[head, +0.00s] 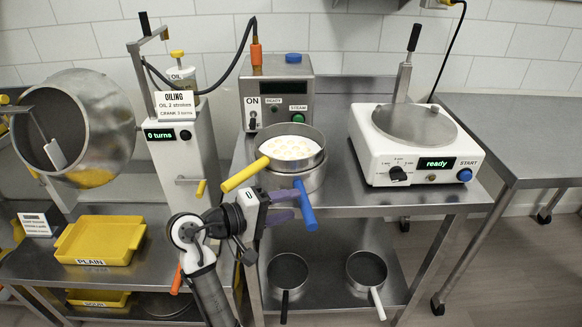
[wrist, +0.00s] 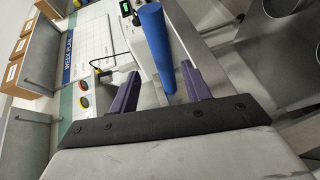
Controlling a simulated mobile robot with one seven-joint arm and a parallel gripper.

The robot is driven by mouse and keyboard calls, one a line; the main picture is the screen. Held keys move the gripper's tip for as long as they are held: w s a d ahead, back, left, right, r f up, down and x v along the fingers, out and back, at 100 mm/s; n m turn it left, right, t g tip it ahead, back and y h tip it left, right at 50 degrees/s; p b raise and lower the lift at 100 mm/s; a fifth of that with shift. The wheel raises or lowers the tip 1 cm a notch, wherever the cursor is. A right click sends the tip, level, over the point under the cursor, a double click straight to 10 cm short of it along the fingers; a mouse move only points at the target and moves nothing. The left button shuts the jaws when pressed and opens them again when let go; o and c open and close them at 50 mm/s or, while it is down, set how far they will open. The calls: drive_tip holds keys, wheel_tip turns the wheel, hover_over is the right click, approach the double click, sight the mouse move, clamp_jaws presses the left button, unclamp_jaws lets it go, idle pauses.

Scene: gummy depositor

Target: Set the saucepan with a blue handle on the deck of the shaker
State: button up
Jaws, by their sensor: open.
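The saucepan with a blue handle (head: 306,207) stands on the middle steel table, under a second pan (head: 290,150) with a yellow handle that holds pale round pieces. The blue handle points toward the front. My gripper (head: 291,205) is open at the blue handle, with its purple fingers reaching from the left. In the wrist view the blue handle (wrist: 161,47) lies between and beyond the open fingers (wrist: 160,88); I cannot tell if they touch it. The shaker (head: 420,160) is the white machine at right, its round metal deck (head: 412,124) empty and its display reading "ready".
A steam control box (head: 278,95) stands behind the pans. The oiling machine (head: 180,150) with a crank is at left, beside a yellow tray (head: 100,240) marked PLAIN. Two more pans (head: 287,271) sit on the lower shelf. An upright lever (head: 405,70) rises behind the deck.

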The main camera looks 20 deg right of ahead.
sight(301, 207)
drive_tip(key=x, duration=0.3)
drive_tip(key=s+p+x, duration=0.1)
drive_tip(key=x, duration=0.1)
drive_tip(key=shift+d+f, duration=0.1)
drive_tip(key=shift+f, duration=0.25)
drive_tip(key=shift+c, duration=0.3)
clamp_jaws()
drive_tip(key=shift+r, duration=0.15)
